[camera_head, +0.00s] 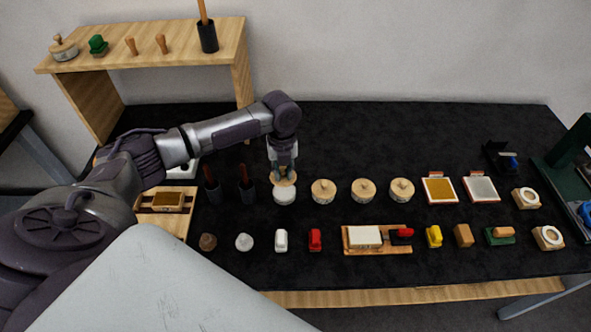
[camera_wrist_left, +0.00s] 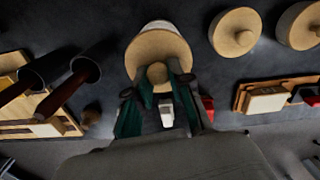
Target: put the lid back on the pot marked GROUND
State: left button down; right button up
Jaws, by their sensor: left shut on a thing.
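My left gripper (camera_head: 284,172) is shut on the knob of a round wooden lid (camera_head: 286,182). The lid is over or just above a white round pot (camera_head: 284,197); I cannot tell whether they touch. In the left wrist view the fingers (camera_wrist_left: 157,82) grip the lid's knob, and the lid (camera_wrist_left: 157,50) covers most of the pot (camera_wrist_left: 158,24), whose white edge shows beyond it. Three similar lidded pots stand to the right: one (camera_head: 323,192), another (camera_head: 363,191) and a third (camera_head: 402,190). No marking is readable. My right gripper is out of view.
Two dark holders with handles (camera_head: 246,190) stand close left of the pot. A wooden shelf (camera_head: 190,45) stands at the back left. The black table's back middle is clear.

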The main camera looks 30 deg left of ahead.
aim_at(284, 177)
pick_arm(q)
jog(key=shift+w+a+f+b, duration=0.1)
jog(key=shift+w+f+b, duration=0.05)
jog(key=shift+f+b, duration=0.4)
jog(key=shift+w+a+f+b, duration=0.1)
jog(key=shift+f+b, duration=0.3)
jog(key=shift+f, duration=0.15)
notch_tip(284, 177, down, 3)
jog(key=b, duration=0.2)
jog(key=shift+s+d+r+b, duration=0.15)
jog(key=shift+r+b, duration=0.05)
jog(key=shift+b, duration=0.1)
jog(key=shift+f, duration=0.6)
jog(key=shift+f+b, duration=0.2)
jog(key=shift+b, duration=0.1)
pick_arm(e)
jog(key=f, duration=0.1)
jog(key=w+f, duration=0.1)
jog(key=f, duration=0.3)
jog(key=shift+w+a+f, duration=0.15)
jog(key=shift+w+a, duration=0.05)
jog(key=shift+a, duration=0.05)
pick_arm(q)
jog(key=shift+r, duration=0.1)
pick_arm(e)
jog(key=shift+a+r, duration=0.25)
